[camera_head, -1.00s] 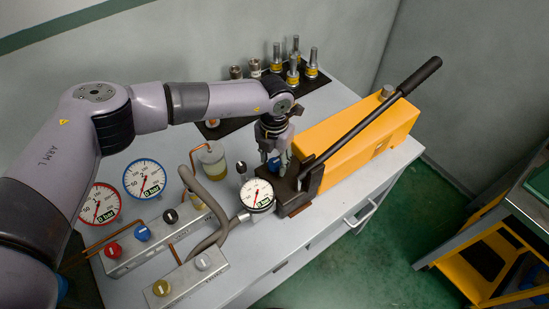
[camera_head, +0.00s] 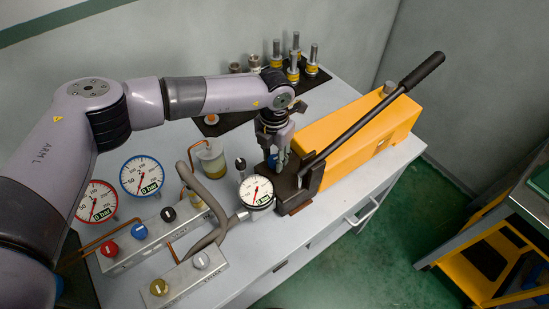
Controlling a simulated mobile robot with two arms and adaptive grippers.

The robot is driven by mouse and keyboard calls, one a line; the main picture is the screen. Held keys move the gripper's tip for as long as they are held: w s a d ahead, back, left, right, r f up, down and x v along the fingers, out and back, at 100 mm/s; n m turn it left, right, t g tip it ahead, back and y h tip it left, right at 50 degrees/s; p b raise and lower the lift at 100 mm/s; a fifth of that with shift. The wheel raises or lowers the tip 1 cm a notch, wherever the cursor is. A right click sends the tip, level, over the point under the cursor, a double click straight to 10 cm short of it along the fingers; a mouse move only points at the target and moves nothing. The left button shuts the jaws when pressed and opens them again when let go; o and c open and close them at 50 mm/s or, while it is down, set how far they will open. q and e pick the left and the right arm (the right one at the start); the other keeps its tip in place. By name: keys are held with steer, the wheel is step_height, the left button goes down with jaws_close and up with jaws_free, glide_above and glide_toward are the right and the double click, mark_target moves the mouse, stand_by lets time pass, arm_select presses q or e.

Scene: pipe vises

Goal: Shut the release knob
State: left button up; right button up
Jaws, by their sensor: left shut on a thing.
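The yellow hand pump (camera_head: 345,138) stands on the grey bench with a black block (camera_head: 288,183) at its near end and a long black lever (camera_head: 370,121) slanting up to the right. My right gripper is not in view.
A white gauge (camera_head: 257,192) and a grey hose (camera_head: 208,196) stand close left of the block. Two larger gauges (camera_head: 142,176) and valve blocks with coloured knobs (camera_head: 201,261) are further left. Metal fittings stand on a black mat (camera_head: 235,125) behind.

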arm_select(q)
steer(key=m+b, duration=0.3)
steer(key=b, duration=0.1)
steer(key=m+b, duration=0.4)
steer(key=b, duration=0.1)
steer(key=m+b, duration=0.3)
steer(key=b, duration=0.2)
steer(key=shift+f+m, duration=0.25)
steer(key=shift+m, duration=0.05)
steer(key=m+b, duration=0.2)
steer(key=shift+r+m+b, duration=0.1)
steer(key=shift+m+b, duration=0.2)
steer(key=shift+r+m+b, duration=0.2)
steer(key=shift+m+b, duration=0.75)
steer(key=shift+m, duration=0.85)
steer(key=o, duration=1.2)
steer(key=shift+c, duration=0.2)
